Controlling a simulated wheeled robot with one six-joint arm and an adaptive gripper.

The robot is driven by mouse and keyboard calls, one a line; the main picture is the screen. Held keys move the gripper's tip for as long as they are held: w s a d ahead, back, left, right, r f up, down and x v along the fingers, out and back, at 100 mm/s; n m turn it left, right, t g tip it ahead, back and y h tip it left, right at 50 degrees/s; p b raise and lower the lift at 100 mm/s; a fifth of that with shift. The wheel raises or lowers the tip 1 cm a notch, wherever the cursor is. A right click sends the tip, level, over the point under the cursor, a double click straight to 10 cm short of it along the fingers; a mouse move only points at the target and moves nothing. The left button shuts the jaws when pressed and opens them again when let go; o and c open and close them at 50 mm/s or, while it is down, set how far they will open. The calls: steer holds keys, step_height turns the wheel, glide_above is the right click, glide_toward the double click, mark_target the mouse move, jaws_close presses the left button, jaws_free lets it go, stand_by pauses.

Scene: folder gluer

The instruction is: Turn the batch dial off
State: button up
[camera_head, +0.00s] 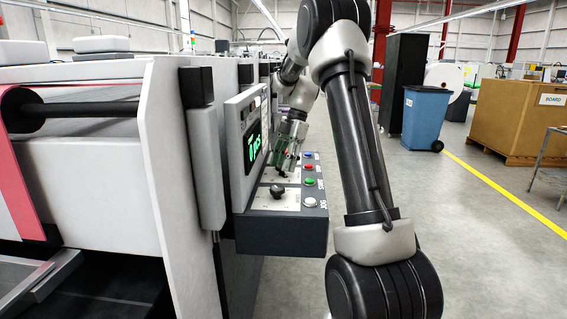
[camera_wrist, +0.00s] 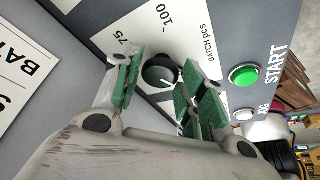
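The batch dial (camera_wrist: 157,72) is a round black knob with a white pointer mark, on a white plate printed "75", "100" and "BATCH PCS" in the wrist view. My gripper (camera_wrist: 160,73) has its two green-padded fingers apart, one on each side of the dial. The left fingertip is beside the dial's left edge and the right one is close to its right edge; I cannot tell whether either touches. In the head view my gripper (camera_head: 287,160) is low over the control panel (camera_head: 282,226), and the fingers largely hide the dial there.
A green START button (camera_wrist: 243,76) and a white button (camera_wrist: 244,115) sit right of the dial. Another black knob (camera_head: 277,191) is at the panel's near end. A lit green display (camera_head: 252,146) stands behind the panel. A blue bin (camera_head: 425,117) and open floor lie right.

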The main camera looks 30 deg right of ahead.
steer(key=shift+o, duration=1)
steer(key=v, duration=1.2)
